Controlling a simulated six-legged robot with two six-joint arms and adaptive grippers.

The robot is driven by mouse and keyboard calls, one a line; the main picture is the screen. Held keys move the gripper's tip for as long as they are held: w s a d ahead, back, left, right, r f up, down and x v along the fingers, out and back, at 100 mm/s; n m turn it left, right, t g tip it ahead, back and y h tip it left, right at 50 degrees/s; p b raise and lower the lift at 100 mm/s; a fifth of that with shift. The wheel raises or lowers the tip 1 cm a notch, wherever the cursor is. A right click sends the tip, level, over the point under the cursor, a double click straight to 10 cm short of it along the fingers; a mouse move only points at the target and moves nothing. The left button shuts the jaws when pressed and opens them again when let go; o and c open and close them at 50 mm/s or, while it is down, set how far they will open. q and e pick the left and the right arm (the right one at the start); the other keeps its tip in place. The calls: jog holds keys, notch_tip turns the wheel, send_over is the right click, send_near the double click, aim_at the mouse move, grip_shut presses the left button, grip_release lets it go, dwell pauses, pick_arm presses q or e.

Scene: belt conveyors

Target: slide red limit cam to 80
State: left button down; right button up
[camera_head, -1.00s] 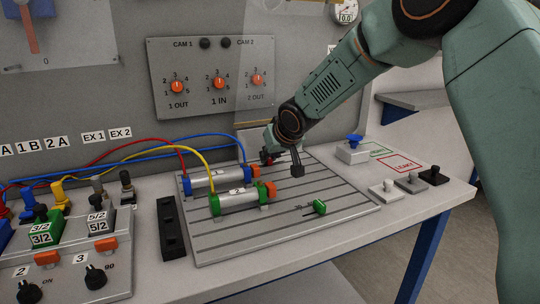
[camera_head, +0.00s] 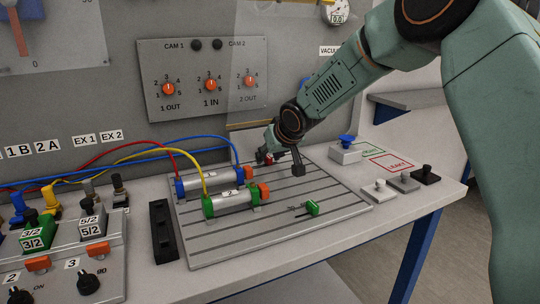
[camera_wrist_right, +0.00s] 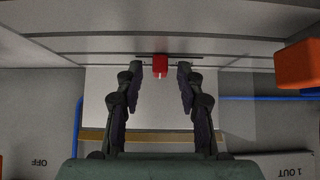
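The red limit cam (camera_head: 269,157) sits near the back of the grooved grey board (camera_head: 237,246), partly hidden by my right gripper. My right gripper (camera_head: 282,163) reaches down over it from the right. In the right wrist view, the red cam (camera_wrist_right: 160,66) shows between the tips of the two fingers (camera_wrist_right: 156,73). The fingers are apart, with a gap visible on both sides of the cam. A dark slot line runs beside the cam. No scale number can be read near it. My left gripper is not in view.
A green cam (camera_head: 313,207) sits toward the board's front right. Two cylinders with orange ends, one of them the green-ended cylinder (camera_head: 232,201), lie left of my gripper with hoses attached. A blue-knobbed box (camera_head: 345,152) stands right of the board. A panel (camera_head: 202,78) rises behind.

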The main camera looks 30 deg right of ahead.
jog(key=v, duration=1.2)
jog(key=shift+f, duration=0.1)
dwell(0.4)
